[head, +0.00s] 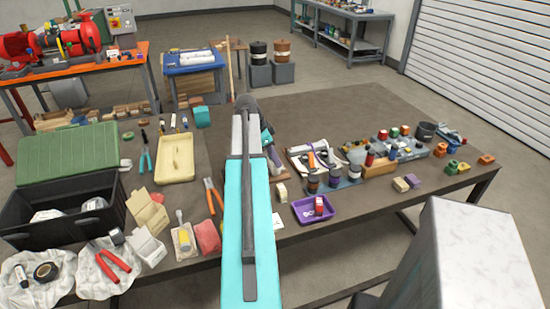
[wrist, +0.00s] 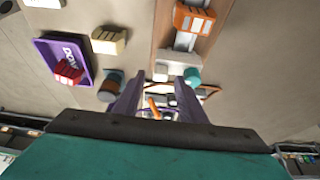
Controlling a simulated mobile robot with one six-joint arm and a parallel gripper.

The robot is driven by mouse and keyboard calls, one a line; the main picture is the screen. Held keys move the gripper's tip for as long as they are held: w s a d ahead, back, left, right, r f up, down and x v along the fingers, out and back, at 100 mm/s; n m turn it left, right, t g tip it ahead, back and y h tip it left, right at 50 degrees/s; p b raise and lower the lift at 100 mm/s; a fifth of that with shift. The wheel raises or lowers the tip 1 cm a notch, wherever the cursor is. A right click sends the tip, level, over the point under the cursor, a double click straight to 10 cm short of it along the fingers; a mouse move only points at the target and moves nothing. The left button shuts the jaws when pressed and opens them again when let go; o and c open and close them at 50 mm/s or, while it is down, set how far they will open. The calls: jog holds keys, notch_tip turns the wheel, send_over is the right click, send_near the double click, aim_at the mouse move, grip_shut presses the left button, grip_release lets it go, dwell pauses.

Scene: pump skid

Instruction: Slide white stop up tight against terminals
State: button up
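In the wrist view a pale metal rail (wrist: 185,41) lies on a brown board. An orange terminal block (wrist: 194,19) with pale tops sits on it. A whitish block (wrist: 179,57), which looks like the white stop, is at the near end of the visible rail, with bare rail between it and the orange block. My gripper (wrist: 158,80) has its two purple fingers apart, with nothing clearly held between them. The fingertips appear just short of the whitish block; I cannot tell whether they touch anything. In the head view my arm hides the rail and most of the gripper.
A teal round piece (wrist: 192,77) is close by the right fingertip. A brown-topped jar (wrist: 111,86), a cream block (wrist: 108,40) and a purple tray (wrist: 91,49) with a red piece are to the left. The bench (head: 340,112) has free room at its back right.

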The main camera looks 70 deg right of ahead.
jog(key=shift+s+d+f, duration=0.1)
jog(key=shift+s+f, duration=0.05)
jog(key=shift+f, duration=0.35)
grip_shut()
